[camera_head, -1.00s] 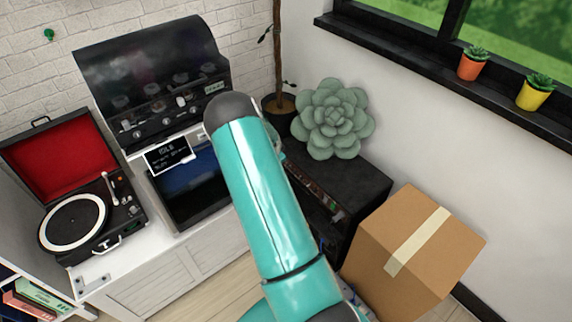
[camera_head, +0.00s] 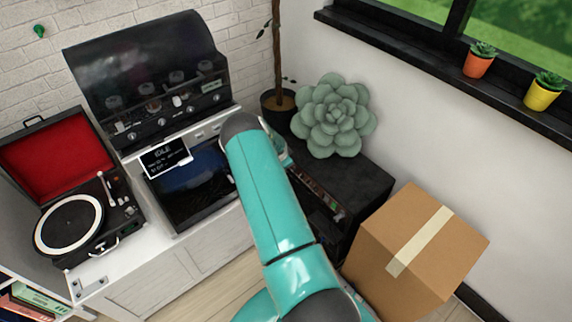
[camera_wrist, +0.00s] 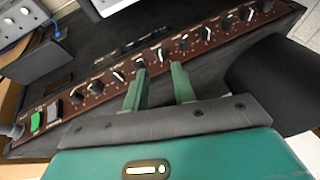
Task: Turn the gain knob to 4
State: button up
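A black amplifier (camera_head: 350,190) stands below the large succulent in the head view, its brown control strip (camera_head: 318,192) facing left. In the wrist view the brown strip (camera_wrist: 100,88) runs diagonally with a row of dark knobs bearing white pointers. The labels are too small to read, so I cannot tell which knob is gain. My gripper (camera_wrist: 159,68) has two green fingers spread apart with nothing visibly held. The left fingertip overlaps one dark knob (camera_wrist: 140,64) in view; contact cannot be told. In the head view my arm hides most of the gripper.
A green switch (camera_wrist: 36,122) sits at the strip's left end. A turntable (camera_head: 70,222) and a black-screened console (camera_head: 145,75) are at left.

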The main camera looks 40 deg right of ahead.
jog(key=x, duration=0.7)
jog(key=shift+f, duration=0.15)
grip_shut()
